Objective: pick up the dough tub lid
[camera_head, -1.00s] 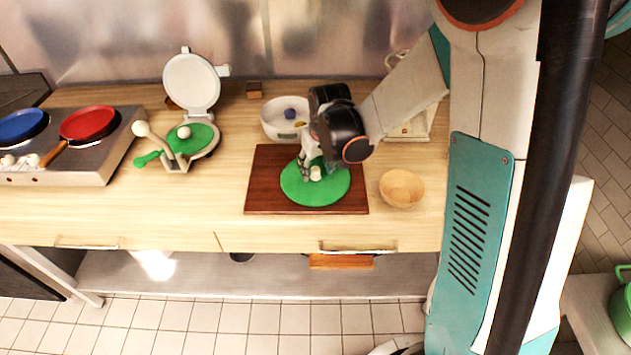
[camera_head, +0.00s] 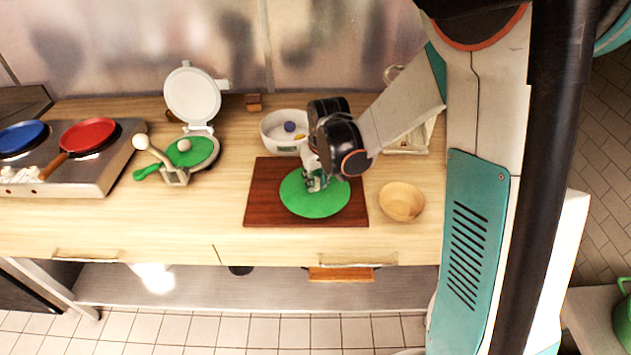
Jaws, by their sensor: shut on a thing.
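A flat round green lid (camera_head: 312,205) lies over a dark brown board (camera_head: 262,215) on the wooden counter. I cannot tell whether it touches the board or what is beneath it. My gripper (camera_head: 317,184) points down over the middle of the lid and is shut on its small pale knob. The fingers hide most of the knob.
A wooden bowl (camera_head: 402,202) stands right of the board. A white bowl-like container (camera_head: 272,134) with small items stands behind it. Left are an open press (camera_head: 193,95) with a green disc and a stove with a red pan (camera_head: 88,134).

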